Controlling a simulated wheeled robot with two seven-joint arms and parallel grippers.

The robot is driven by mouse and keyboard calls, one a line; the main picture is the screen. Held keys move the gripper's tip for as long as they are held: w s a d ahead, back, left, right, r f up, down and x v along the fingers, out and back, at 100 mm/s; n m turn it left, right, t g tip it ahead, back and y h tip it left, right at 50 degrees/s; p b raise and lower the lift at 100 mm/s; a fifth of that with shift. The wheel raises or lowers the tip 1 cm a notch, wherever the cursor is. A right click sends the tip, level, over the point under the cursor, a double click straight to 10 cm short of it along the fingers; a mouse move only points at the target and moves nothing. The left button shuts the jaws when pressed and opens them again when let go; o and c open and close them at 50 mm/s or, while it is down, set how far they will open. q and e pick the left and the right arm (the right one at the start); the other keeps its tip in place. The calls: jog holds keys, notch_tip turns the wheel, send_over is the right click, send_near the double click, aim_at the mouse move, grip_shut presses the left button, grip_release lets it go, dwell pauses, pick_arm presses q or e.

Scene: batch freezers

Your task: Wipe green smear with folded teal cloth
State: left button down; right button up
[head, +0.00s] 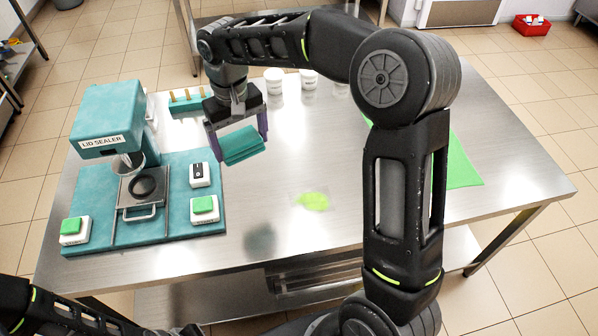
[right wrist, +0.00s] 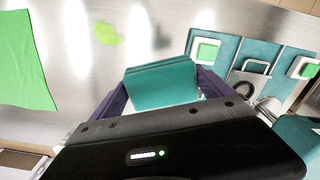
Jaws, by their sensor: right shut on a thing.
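The folded teal cloth (head: 240,146) is held between the fingers of my right gripper (head: 237,143), raised above the steel table. The cloth also shows in the right wrist view (right wrist: 161,84), with my right gripper's purple fingers (right wrist: 160,92) on both sides of it. The green smear (head: 313,201) is a bright patch on the bare table, to the right of and nearer than the cloth. The smear also shows in the right wrist view (right wrist: 107,33), apart from the cloth. My left gripper is not in view; only part of my left arm shows at the lower left.
A teal lid sealer (head: 110,125) with green buttons stands at the left of the steel table (head: 290,150). Several white cups (head: 308,79) and a teal rack (head: 188,104) stand at the back. A green mat (head: 458,165) lies at the right. The table around the smear is clear.

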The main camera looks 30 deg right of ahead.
jog(key=shift+s+d, duration=0.1)
jog(key=s+d+f+n+b, duration=0.1)
jog(key=s+d+f+n, duration=0.1)
jog(key=f, duration=0.4)
jog(key=s+d+f+n+b, duration=0.1)
jog(key=s+d+f+n, duration=0.2)
jog(key=d+f, duration=0.3)
jog(key=shift+s+d+f, duration=0.35)
jog(key=shift+s+f, duration=0.05)
jog(key=shift+s, duration=0.35)
jog(key=shift+f+b, duration=0.1)
jog(key=shift+b, duration=0.3)
